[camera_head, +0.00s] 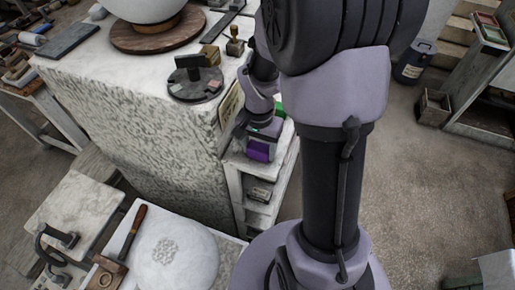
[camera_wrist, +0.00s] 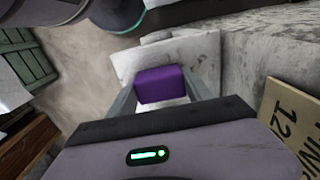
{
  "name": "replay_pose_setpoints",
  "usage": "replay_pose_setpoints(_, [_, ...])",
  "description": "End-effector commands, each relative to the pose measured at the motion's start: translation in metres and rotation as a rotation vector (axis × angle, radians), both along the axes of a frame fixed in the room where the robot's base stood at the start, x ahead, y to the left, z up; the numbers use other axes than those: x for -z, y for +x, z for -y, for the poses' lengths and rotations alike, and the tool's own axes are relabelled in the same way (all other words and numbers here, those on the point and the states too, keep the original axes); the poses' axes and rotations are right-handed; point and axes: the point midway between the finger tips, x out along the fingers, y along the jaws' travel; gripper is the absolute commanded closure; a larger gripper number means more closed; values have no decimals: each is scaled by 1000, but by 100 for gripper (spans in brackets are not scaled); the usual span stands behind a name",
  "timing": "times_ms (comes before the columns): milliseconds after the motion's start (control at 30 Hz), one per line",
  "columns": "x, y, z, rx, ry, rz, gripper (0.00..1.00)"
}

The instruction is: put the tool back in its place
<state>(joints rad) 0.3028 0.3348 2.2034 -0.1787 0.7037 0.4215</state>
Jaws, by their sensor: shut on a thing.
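My gripper (camera_wrist: 160,92) is shut on a purple block (camera_wrist: 161,84), which sits between its two grey fingers. In the head view the purple block (camera_head: 258,151) shows below my wrist, over the top of a narrow white shelf unit (camera_head: 236,188) beside the big stone block. In the wrist view a pale slab (camera_wrist: 130,62) lies beyond the purple block. I cannot tell whether the block touches it. The block's lower side is hidden, and I cannot tell what kind of tool it is.
The stone block (camera_head: 110,110) stands left of my gripper, with a numbered sign (camera_wrist: 290,115) on its side. A round dark stand (camera_head: 195,88) is on top. A white dome (camera_head: 178,262) and a wooden-handled tool (camera_head: 127,240) lie lower left. Floor at right (camera_head: 420,170) is open.

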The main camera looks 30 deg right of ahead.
Motion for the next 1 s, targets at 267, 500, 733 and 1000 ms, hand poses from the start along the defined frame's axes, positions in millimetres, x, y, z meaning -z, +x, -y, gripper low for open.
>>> replay_pose_setpoints(267, [4,0,0,0,0,1,88])
replay_pose_setpoints(500, [5,0,0,0,0,1,19])
replay_pose_setpoints(733, [4,0,0,0,0,1,19])
replay_pose_setpoints(1000, [-58,1,1,0,-2,5,19])
